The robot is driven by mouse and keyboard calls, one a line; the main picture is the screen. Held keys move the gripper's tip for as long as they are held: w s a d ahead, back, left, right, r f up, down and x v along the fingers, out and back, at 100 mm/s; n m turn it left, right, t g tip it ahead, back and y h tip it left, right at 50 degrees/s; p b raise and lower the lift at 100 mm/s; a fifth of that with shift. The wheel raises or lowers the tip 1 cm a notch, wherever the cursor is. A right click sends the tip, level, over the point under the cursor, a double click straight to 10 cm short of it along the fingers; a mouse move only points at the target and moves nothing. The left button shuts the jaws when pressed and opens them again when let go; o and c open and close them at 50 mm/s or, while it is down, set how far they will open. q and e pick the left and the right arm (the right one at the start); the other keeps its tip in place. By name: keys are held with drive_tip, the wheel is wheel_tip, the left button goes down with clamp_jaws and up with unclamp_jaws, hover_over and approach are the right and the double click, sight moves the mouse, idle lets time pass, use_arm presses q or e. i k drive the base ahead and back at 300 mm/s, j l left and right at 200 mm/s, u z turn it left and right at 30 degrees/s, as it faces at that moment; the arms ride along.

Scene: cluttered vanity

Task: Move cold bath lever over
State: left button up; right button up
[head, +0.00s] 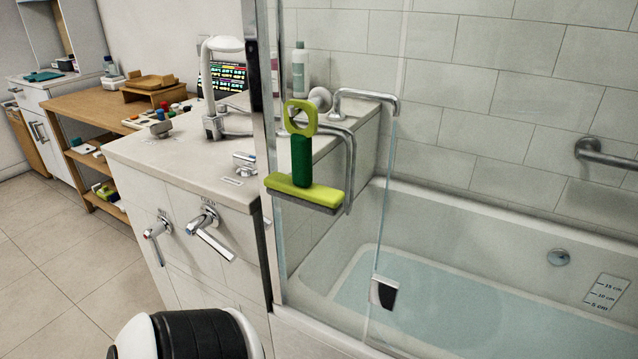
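Two chrome levers are on the tiled front of the vanity. The nearer, larger lever (210,238) slants down to the right from its round mount, with small lettering above it that seems to read COLD. Nothing touches either lever. Neither of my grippers is in view. A black and white part of my own body shows at the bottom edge, below the levers.
A glass screen (395,150) with a green squeegee (303,160) stands right of the levers, before the water-filled bathtub (500,215). Taps and bottles stand on the vanity top (160,150). A wooden shelf unit (85,105) is behind left. The tiled floor (60,290) at left is clear.

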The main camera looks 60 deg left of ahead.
sight(197, 226)
drive_tip(key=k+j+u, duration=0.1)
drive_tip(key=u, duration=2.4)
drive_tip(key=j+u, duration=0.2)
drive_tip(key=i+j, duration=0.05)
drive_tip(key=j, duration=0.05)
